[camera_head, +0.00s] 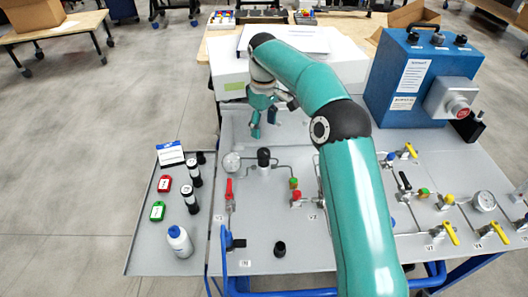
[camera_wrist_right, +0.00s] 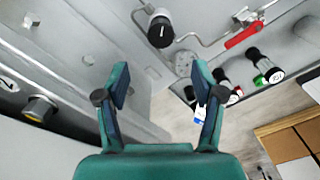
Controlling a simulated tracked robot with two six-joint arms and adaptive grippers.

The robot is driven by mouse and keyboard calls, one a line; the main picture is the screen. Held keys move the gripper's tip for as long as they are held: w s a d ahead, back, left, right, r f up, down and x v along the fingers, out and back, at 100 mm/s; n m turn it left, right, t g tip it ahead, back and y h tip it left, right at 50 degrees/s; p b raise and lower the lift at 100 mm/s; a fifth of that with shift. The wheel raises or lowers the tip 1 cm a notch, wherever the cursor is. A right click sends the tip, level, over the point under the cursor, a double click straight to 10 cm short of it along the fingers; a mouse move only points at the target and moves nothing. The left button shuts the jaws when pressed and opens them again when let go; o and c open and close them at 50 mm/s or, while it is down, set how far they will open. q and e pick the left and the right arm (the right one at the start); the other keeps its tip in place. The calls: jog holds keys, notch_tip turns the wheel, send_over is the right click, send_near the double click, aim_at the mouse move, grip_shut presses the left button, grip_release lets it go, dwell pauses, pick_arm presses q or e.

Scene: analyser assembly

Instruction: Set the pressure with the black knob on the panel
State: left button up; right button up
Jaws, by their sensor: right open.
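The black knob (camera_head: 263,157) stands upright on the grey panel (camera_head: 262,208), between the round pressure gauge (camera_head: 231,162) and the pipes. It also shows near the top of the right wrist view (camera_wrist_right: 160,30), beyond the fingertips. My right gripper (camera_head: 263,122) is open and empty over the panel's back part, behind the knob and apart from it. Its two spread fingers show in the right wrist view (camera_wrist_right: 160,82) with nothing between them. A second black cap-like part (camera_head: 280,248) sits near the panel's front. My left gripper is not in view.
A red-handled valve (camera_head: 229,190) stands left of the knob. A blue box (camera_head: 419,75) stands at back right. My right arm covers the panel's middle.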

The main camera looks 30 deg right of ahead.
aim_at(264, 152)
notch_tip(264, 152, down, 11)
jog(key=shift+s+r, duration=0.1)
jog(key=shift+r, duration=0.1)
jog(key=c, duration=1.1)
jog(key=shift+a+m, duration=0.1)
jog(key=shift+m, duration=1.5)
jog(key=shift+c, duration=0.2)
jog(key=o, duration=1.1)
jog(key=shift+o, duration=0.2)
jog(key=shift+r, duration=0.15)
notch_tip(264, 152, up, 12)
jog(key=shift+f, duration=0.2)
